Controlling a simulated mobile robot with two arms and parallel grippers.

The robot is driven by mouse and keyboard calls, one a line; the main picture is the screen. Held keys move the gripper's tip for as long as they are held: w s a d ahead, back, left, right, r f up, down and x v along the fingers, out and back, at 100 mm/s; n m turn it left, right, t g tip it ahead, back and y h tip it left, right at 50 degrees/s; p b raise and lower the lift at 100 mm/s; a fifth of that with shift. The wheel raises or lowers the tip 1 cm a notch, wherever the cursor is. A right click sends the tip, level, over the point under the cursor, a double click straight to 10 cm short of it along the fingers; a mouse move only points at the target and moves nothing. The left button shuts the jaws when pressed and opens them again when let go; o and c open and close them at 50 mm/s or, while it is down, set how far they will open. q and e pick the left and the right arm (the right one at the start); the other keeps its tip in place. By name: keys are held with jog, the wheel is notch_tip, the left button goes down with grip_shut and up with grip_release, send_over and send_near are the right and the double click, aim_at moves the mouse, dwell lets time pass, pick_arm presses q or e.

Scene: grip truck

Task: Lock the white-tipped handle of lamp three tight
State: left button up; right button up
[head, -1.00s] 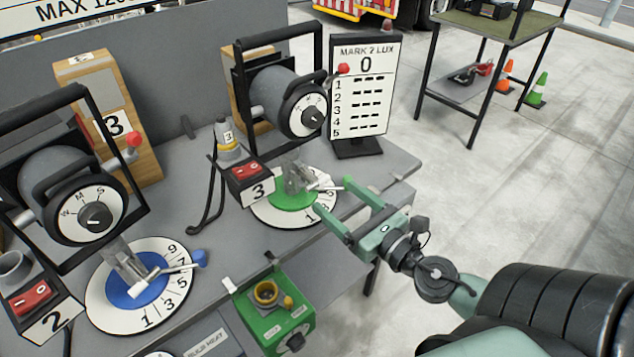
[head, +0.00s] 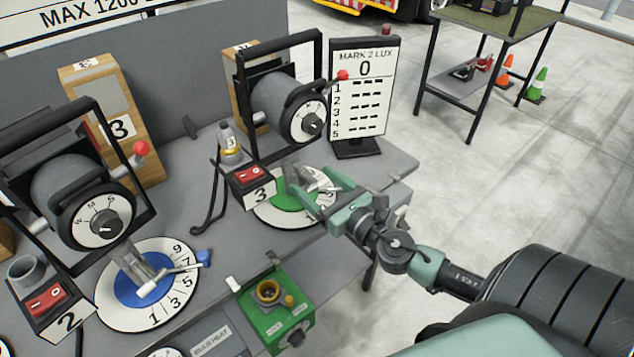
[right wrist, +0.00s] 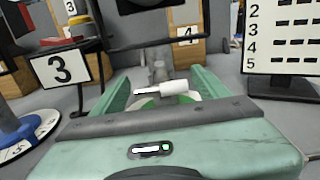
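Lamp three (head: 283,105) is a dark drum in a black frame, behind a red switch box (head: 252,175) labelled 3. In front of it is a white numbered dial (head: 275,212) with a green centre and a grey metal clamp (head: 296,180). The white-tipped handle (right wrist: 172,88) lies crosswise at the clamp, between my right fingers in the right wrist view. My right gripper (head: 318,188) is open over the right side of the dial, its fingers apart on either side of the handle. I cannot tell whether they touch it. My left gripper is not in view.
Lamp two's blue-centred dial (head: 108,308) is at the left. A green box (head: 278,318) is mounted at the bench's front edge. A lux board (head: 364,95) stands behind my right gripper. Open floor (head: 480,200) lies to the right.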

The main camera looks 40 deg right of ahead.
jog(key=c, duration=1.2)
